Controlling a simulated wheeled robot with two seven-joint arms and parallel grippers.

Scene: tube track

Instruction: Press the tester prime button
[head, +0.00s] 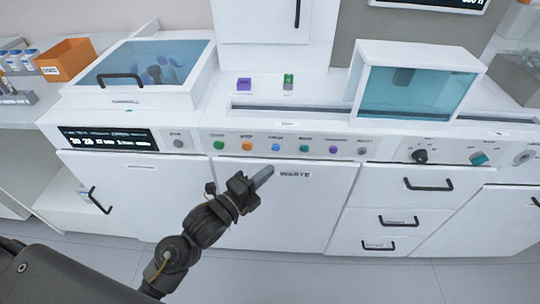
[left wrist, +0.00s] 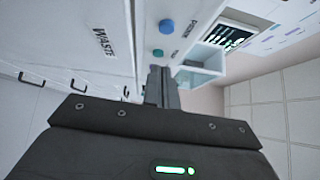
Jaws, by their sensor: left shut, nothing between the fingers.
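A row of round buttons runs along the white front panel (head: 290,136) in the head view. The blue button (head: 276,147) is third from the left, and its label looks like PRIME. It also shows in the left wrist view (left wrist: 166,26), beside a similar label, with the teal button (left wrist: 158,53) nearer the fingers. My left gripper (head: 266,174) is shut and empty, just below the blue button in the head view and apart from the panel. Its closed fingers show in the left wrist view (left wrist: 161,73). My right gripper is not in view.
Neighbouring buttons are orange (head: 247,146), teal (head: 304,148) and purple (head: 333,149). A white cabinet door labelled WASTE (head: 290,205) is behind my gripper. A dark knob (head: 420,156) and drawers stand to the right. The floor in front is clear.

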